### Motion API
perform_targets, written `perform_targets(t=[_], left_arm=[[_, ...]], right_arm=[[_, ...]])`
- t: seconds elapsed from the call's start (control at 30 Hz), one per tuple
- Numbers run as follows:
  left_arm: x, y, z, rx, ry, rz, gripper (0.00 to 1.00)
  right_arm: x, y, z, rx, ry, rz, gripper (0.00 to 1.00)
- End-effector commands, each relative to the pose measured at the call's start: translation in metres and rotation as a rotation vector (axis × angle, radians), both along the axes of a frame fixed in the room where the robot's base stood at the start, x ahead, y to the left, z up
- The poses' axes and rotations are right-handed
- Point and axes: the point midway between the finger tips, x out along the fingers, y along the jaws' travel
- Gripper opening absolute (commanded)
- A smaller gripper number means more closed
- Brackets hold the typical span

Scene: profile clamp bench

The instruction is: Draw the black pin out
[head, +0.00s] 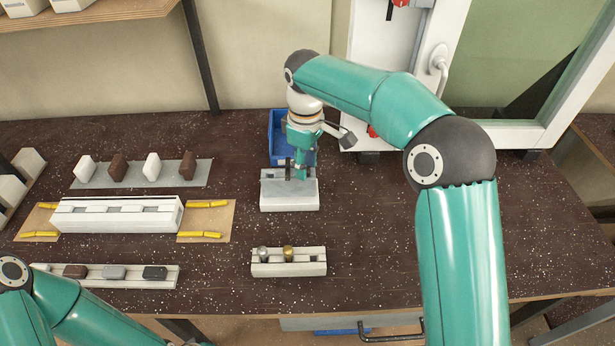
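My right gripper (299,175) reaches down from above to the top of a light grey block (290,197) in the middle of the bench. Small dark parts show at its fingertips, on top of the block. One of them may be the black pin, but the gripper partly covers this spot and I cannot tell them apart. I cannot tell whether the fingers are closed on anything. My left arm shows at the lower left, but its gripper is outside the picture.
A blue bin (277,124) stands just behind the block. A pale rail with a silver and a brass piece (288,253) lies in front. On the left are a white profile (117,215), yellow pieces (204,235) and a plate with several upright pieces (140,180). The bench right of the block is clear.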

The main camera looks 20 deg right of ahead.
Motion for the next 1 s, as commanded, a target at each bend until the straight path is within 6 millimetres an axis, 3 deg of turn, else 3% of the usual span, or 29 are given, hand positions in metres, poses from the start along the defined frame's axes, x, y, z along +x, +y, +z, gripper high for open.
perform_targets(t=[0.03,0.23,0.27,1.0], left_arm=[[0.0000,0.0000,0.0001,0.000,0.000,0.000,0.40],[0.0000,0.0000,0.0000,0.000,0.000,0.000,0.40],[0.0000,0.0000,0.0000,0.000,0.000,0.000,0.40],[0.0000,0.0000,0.0082,0.000,0.000,0.000,0.40]], right_arm=[[0.0000,0.0001,0.0000,0.000,0.000,0.000,0.35],[0.0001,0.0002,0.0000,0.000,0.000,0.000,0.01],[0.0001,0.0002,0.0000,0.000,0.000,0.001,0.00],[0.0003,0.0001,0.0086,0.000,-0.001,0.000,0.00]])
